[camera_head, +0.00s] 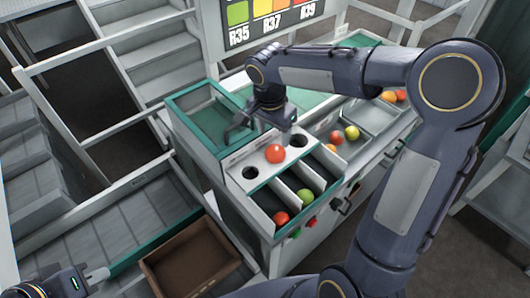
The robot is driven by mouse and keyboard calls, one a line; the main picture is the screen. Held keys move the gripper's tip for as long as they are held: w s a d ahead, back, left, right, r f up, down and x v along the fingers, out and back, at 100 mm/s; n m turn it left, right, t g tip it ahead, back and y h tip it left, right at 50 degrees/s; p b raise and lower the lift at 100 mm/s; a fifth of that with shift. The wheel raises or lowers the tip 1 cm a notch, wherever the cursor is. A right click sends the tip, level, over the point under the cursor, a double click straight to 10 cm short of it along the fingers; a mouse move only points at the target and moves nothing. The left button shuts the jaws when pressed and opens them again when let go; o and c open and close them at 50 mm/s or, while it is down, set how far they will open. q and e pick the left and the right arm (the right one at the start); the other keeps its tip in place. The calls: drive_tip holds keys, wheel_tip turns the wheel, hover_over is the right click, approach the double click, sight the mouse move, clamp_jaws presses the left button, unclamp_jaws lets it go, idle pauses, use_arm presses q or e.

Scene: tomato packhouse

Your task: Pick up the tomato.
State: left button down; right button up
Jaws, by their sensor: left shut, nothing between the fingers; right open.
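A red tomato (275,154) rests on the white panel with round holes (245,183), between two of the openings. My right gripper (259,135) hangs just above and slightly left of it, pointing down. Its fingers are spread and empty, and it does not appear to touch the tomato. My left gripper (99,276) is at the bottom left, shut and empty, far from the tomato. Other fruit lies below the panel: a green tomato (305,196) and a red-orange tomato (281,219) in separate slots.
A green-rimmed bin (196,100) stands behind the panel on the left. More tomatoes, including a yellow-green one (352,132), lie to the right near a grey tray (378,117). A brown crate (192,261) sits at the lower left. A sign (268,28) stands behind.

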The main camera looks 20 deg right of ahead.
sight(275, 148)
drive_tip(key=f, duration=0.2)
drive_tip(key=f+p, duration=0.1)
drive_tip(key=f, duration=0.2)
drive_tip(key=shift+d+f, duration=0.3)
drive_tip(key=shift+f, duration=0.05)
drive_tip(key=shift+f+p, duration=0.3)
drive_tip(key=shift+f, duration=0.15)
drive_tip(key=shift+c, duration=0.2)
drive_tip(key=c, duration=0.3)
